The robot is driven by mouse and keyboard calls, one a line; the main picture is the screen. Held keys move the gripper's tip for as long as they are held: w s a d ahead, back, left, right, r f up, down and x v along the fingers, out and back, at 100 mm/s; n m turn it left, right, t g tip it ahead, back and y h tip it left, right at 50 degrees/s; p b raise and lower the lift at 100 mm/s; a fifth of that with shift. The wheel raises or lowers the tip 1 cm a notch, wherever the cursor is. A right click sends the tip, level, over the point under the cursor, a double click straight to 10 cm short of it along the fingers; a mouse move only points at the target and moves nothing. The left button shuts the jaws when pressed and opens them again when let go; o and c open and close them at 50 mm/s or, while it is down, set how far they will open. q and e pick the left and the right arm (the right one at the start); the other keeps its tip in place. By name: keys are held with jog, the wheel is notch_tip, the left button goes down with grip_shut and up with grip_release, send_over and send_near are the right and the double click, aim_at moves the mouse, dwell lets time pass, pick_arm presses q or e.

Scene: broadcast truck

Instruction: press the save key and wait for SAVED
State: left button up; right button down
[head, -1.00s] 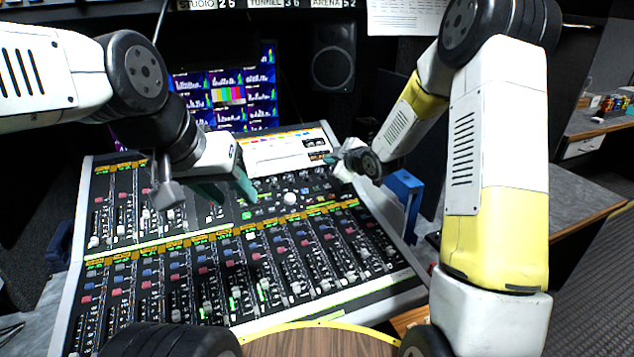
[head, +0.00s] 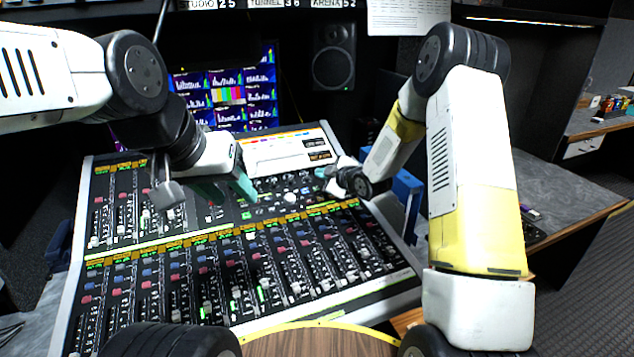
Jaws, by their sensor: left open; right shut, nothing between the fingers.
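The mixing console (head: 230,322) fills the middle of the head view, with rows of faders and lit yellow-green strips. Its white display panel (head: 285,150) is at the top right of the console; any text on it is too small to read. My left gripper (head: 225,195) is open over the upper middle of the console, with teal fingertips. My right gripper (head: 324,174) is shut and empty, near the console's upper right section, just below the display panel. I cannot tell whether it touches a key. The save key cannot be picked out among the small keys.
A bank of lit monitor screens (head: 228,92) stands behind the console. A dark speaker (head: 333,56) is to their right. A blue object (head: 408,186) stands at the console's right edge, beside my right arm. A grey desk (head: 560,190) is at the right.

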jog(key=shift+w+a+f, duration=0.1)
jog(key=shift+w+f, duration=0.15)
jog(key=shift+f, duration=0.45)
jog(key=shift+w+a+f, duration=0.1)
jog(key=shift+w+f, duration=0.2)
jog(key=shift+f, duration=0.35)
jog(key=shift+w+a+f, duration=0.1)
jog(key=shift+w+f, duration=0.15)
jog(key=shift+f, duration=0.45)
jog(key=shift+f, duration=0.15)
dwell(0.4)
jog(key=shift+w+a+f, duration=0.1)
jog(key=shift+w+f, duration=0.05)
jog(key=shift+f, duration=0.05)
jog(key=shift+w+f, duration=0.15)
jog(key=shift+f, duration=0.2)
dwell(0.7)
dwell(0.3)
jog(key=shift+s+r, duration=0.35)
jog(key=shift+r, duration=0.4)
jog(key=shift+s+d+r, duration=0.15)
jog(key=shift+s+r, duration=0.15)
jog(key=shift+r, duration=0.45)
jog(key=shift+s+d+r, duration=0.15)
jog(key=shift+s+r, duration=0.15)
jog(key=shift+r, duration=0.5)
jog(key=shift+s+d+r, duration=0.15)
jog(key=shift+s+r, duration=0.15)
jog(key=shift+r, duration=0.45)
